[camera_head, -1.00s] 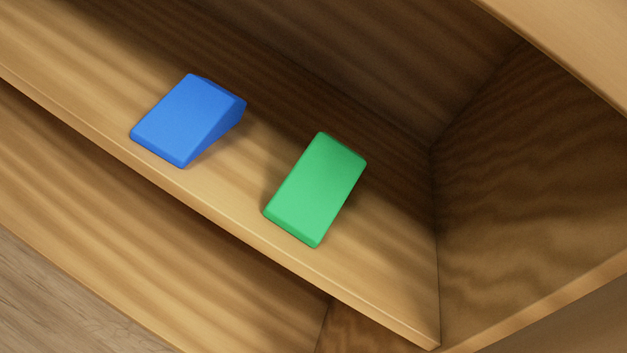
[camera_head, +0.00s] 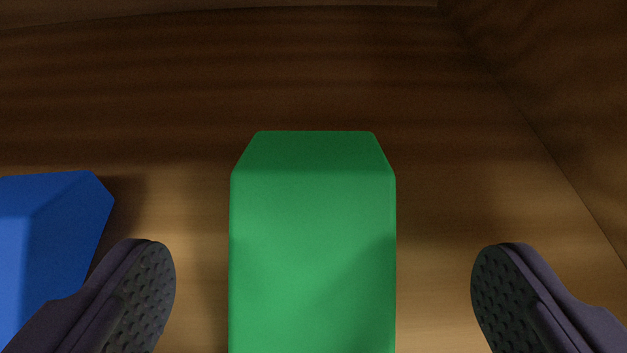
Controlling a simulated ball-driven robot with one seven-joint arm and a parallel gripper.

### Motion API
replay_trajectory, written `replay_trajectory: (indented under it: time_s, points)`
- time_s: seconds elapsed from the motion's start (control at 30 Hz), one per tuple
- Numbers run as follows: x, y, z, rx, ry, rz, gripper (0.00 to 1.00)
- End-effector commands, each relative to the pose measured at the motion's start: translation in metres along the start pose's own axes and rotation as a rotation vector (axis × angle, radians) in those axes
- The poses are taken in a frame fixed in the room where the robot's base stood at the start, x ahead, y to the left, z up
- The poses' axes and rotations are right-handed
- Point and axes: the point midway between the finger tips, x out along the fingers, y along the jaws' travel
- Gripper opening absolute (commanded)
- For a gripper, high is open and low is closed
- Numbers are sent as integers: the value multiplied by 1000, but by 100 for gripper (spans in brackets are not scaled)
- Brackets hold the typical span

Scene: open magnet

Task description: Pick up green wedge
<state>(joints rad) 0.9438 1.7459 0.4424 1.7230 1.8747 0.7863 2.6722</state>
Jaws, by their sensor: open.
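The green wedge (camera_head: 312,245) rests on the wooden shelf, large in the middle of the view, its lower part cut off by the bottom edge. My gripper (camera_head: 322,295) is open. One dark textured finger is at the left of the wedge and the other at the right, with a clear gap on each side. Neither finger appears to touch the wedge.
A blue wedge (camera_head: 45,245) lies at the left edge, close to my left finger. The shelf's wooden side wall (camera_head: 570,110) rises at the right, and a darker back area lies beyond the green wedge. Bare shelf (camera_head: 440,230) shows right of the wedge.

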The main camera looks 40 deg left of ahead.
Motion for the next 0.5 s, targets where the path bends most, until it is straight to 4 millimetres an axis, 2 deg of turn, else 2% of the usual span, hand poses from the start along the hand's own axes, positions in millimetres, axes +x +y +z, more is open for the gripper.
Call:
replay_trajectory:
  time_s: [0.3, 0.5]
  points:
    - [51, -5, 12, -3, 0, -4, 100]
    - [68, -4, 8, -4, 2, -3, 100]
